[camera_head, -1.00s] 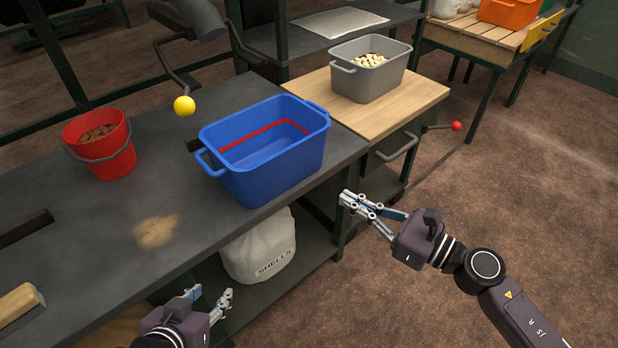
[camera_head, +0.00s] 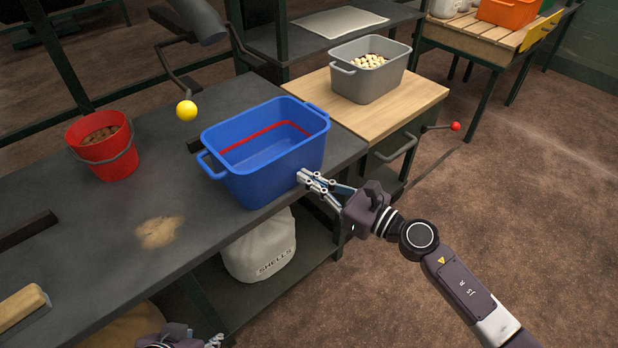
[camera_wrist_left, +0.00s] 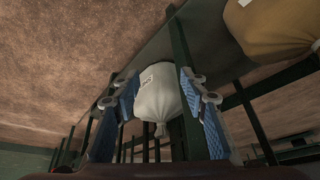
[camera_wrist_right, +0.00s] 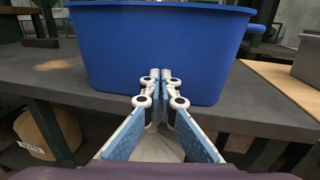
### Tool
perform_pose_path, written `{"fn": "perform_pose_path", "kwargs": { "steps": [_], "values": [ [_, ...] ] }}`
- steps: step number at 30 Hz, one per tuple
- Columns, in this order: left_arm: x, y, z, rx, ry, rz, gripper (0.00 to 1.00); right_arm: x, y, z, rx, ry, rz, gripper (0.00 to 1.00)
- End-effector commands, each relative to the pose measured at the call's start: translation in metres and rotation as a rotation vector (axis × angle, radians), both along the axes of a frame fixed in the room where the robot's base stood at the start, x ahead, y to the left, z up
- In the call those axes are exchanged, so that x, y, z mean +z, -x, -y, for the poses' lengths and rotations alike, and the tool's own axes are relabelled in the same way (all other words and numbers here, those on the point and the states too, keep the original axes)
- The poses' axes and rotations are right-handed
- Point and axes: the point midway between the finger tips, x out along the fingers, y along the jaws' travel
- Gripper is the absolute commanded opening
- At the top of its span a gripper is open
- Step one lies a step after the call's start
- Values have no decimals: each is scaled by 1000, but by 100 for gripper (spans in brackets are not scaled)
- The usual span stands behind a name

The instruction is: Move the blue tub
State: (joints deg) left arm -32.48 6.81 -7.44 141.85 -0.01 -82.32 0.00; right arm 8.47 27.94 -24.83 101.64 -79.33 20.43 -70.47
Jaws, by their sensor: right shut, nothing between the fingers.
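The blue tub (camera_head: 275,170) stands upright on the dark workbench near its right edge. It is empty, with a red line around its inside and a handle at each end. My right gripper (camera_head: 304,178) is shut and empty, its fingertips at the tub's near side wall. In the right wrist view the fingertips (camera_wrist_right: 160,76) are together in front of the blue wall (camera_wrist_right: 160,50); I cannot tell if they touch it. My left gripper (camera_head: 215,342) is low at the bottom edge of the head view. Its fingers (camera_wrist_left: 158,88) are apart and empty in the left wrist view.
A red bucket (camera_head: 112,165) stands left of the tub. A yellow ball knob (camera_head: 186,110) hangs on a lever behind it. A grey tub (camera_head: 365,85) of pale pieces sits on the wooden top at right. A white sack (camera_head: 258,255) lies on the lower shelf.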

Motion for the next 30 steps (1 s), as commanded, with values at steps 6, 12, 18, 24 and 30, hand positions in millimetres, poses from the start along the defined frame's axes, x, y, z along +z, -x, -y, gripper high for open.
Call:
{"fn": "perform_pose_path", "kwargs": {
  "steps": [6,12,18,24,30],
  "values": [
    [0,6,-2,2,-5,-25,40,2,-12,-11,-1,-3,1,0],
    [-6,21,-6,6,-16,-81,40,2,-47,-49,0,-4,2,0],
    [-1,0,0,0,1,-1,40,0,-72,-75,0,-1,1,0],
    [2,-6,2,-3,6,24,40,0,-76,-81,-1,0,0,0],
    [2,-6,2,-3,6,24,40,0,-76,-80,-1,0,0,0]
  ]
}}
